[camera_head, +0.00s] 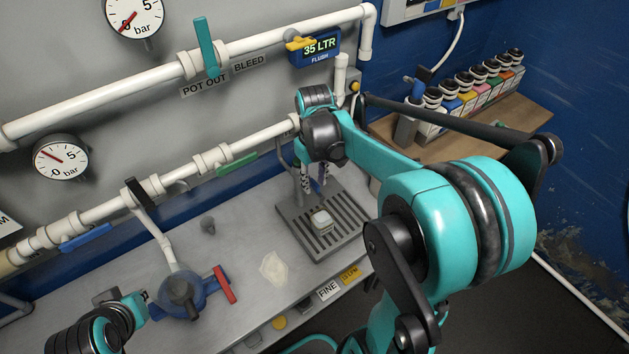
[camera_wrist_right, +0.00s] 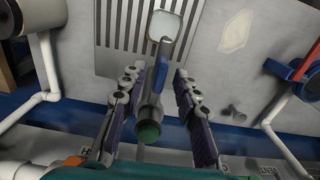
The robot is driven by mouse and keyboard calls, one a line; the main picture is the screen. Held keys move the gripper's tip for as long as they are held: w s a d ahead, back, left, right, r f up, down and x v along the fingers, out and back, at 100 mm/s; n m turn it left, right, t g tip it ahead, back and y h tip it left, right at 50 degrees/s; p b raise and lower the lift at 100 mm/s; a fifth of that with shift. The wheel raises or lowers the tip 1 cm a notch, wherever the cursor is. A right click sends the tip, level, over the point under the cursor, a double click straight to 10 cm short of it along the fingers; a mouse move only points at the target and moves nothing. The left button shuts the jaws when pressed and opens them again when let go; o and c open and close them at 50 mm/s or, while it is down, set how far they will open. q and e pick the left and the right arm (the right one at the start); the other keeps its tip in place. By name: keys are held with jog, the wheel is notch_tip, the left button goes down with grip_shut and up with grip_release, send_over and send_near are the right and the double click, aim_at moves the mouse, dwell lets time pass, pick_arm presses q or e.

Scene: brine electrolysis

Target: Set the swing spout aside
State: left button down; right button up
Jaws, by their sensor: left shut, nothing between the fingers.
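The swing spout (camera_wrist_right: 151,100), a grey tube with a green end, lies between the fingers of my right gripper (camera_wrist_right: 156,78) in the right wrist view. The fingers stand apart on both sides of it, with visible gaps. In the head view my right gripper (camera_head: 316,186) points down over the slotted drip tray, and the arm hides most of the spout. My left gripper (camera_head: 146,299) is shut and empty at the lower left, beside a blue valve body.
A small pale container (camera_head: 322,222) stands on the drip tray (camera_head: 291,218). White pipes run along the wall. Several bottles (camera_head: 469,88) line the right shelf.

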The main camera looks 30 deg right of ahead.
grip_shut()
jog(key=shift+d, duration=0.1)
jog(key=w+d+n+p, duration=0.2)
jog(key=w+d+n, duration=0.3)
jog(key=n, duration=0.8)
jog(key=shift+w+d+n+p, duration=0.25)
jog(key=shift+d+n+p, duration=0.1)
jog(key=shift+d, duration=0.5)
jog(key=shift+w, duration=0.1)
